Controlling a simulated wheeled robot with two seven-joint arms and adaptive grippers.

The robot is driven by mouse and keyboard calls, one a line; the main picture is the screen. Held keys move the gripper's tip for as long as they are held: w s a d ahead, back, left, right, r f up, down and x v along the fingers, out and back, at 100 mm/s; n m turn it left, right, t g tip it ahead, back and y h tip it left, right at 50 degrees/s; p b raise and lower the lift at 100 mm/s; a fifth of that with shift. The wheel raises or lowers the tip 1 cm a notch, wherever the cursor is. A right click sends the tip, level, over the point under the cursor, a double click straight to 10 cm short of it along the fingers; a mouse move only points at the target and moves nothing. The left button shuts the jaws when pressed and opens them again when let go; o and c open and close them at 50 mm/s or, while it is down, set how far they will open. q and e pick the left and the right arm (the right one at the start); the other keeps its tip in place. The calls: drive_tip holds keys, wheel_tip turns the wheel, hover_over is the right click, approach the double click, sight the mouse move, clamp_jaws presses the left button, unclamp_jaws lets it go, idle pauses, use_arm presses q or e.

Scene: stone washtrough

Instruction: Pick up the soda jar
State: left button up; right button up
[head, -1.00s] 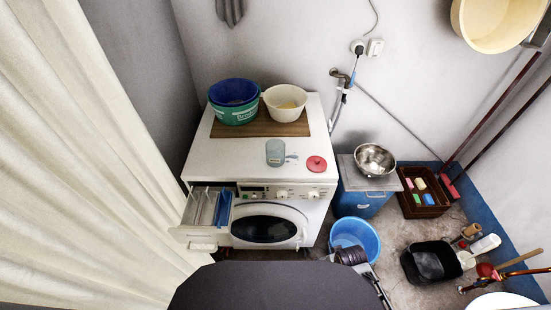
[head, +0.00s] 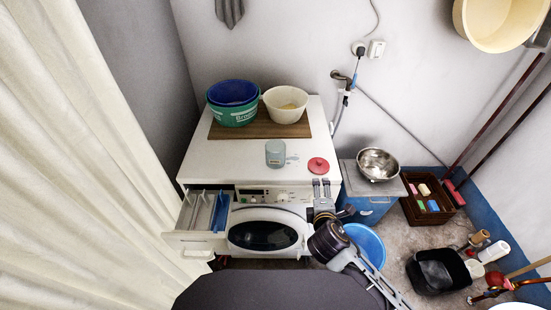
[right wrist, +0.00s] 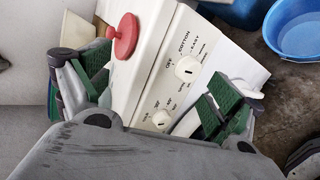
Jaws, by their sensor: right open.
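The soda jar, which I take to be the small grey-blue jar (head: 275,153), stands on the white washing machine top near its front. A round red lid with a knob (head: 318,165) lies to its right, apart from it; the lid also shows in the right wrist view (right wrist: 125,36). My right gripper (head: 321,186) is open and empty at the machine's front right edge, just in front of the lid. In the right wrist view its green-padded fingers (right wrist: 157,92) are spread over the control panel. I cannot make out the jar there. My left gripper is not in view.
The washing machine (head: 210,160) has its drawer (head: 202,212) pulled out at the left. A blue-green tub (head: 234,115) and a cream bowl (head: 285,103) stand on a wooden board behind the jar. A metal bowl (head: 377,163) stands on a cabinet at the right.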

drive_tip(key=w+a+r+n+t+y, duration=0.1)
drive_tip(key=a+r+n+t+y, duration=0.2)
drive_tip(key=a+n, duration=0.7)
drive_tip(key=n+t+y, duration=0.2)
drive_tip(key=n+y, duration=0.2)
drive_tip(key=n, duration=0.7)
drive_tip(key=shift+w+a, duration=0.35)
drive_tip(key=shift+w+r, duration=0.1)
